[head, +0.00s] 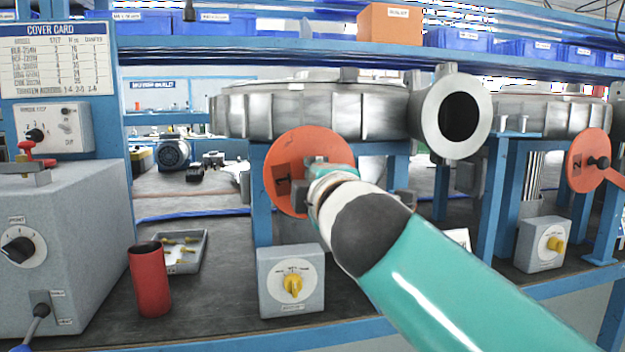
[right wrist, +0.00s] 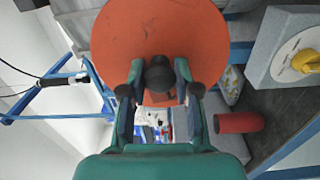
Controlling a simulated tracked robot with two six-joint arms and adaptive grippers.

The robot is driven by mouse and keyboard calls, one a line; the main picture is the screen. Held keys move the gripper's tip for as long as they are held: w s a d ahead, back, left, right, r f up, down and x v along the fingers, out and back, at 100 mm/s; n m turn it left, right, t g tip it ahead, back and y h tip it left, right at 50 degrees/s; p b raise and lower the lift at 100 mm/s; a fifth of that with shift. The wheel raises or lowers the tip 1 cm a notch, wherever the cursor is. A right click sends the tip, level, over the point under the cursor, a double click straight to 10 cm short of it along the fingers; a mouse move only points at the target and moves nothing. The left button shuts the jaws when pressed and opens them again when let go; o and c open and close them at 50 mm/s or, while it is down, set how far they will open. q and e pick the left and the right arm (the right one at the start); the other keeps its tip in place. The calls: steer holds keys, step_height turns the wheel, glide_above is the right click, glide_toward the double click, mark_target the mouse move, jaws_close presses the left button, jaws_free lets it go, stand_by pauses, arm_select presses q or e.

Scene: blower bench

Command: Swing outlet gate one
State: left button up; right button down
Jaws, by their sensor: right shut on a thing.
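Outlet gate one is an orange disc (head: 285,195) with a 1 on it, below the left metal blower housing (head: 310,112). It hangs to the lower left of the round outlet (head: 425,110), whose dark mouth is uncovered. In the right wrist view the disc (right wrist: 130,40) fills the top, with a dark knob (right wrist: 160,78) in front of it. My right gripper (head: 320,172) is shut on this knob, one finger on each side. In the head view my arm hides the knob and part of the disc. My left gripper is in neither view.
A grey box with a yellow knob (head: 310,281) stands below the gate. A red cup (head: 149,280) and a tray of yellow-ended parts (head: 198,262) are to its left. A second orange disc (head: 590,150) marked 2 is at right. A blue shelf (head: 300,51) runs above.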

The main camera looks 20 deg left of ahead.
steer(key=shift+a+f, duration=0.25)
steer(key=shift+f, duration=0.3)
steer(key=c, duration=0.8)
jaws_free()
steer(key=shift+s+r, duration=0.15)
steer(key=shift+d, duration=0.1)
steer(key=shift+r, duration=0.15)
steer(key=v, duration=1.2)
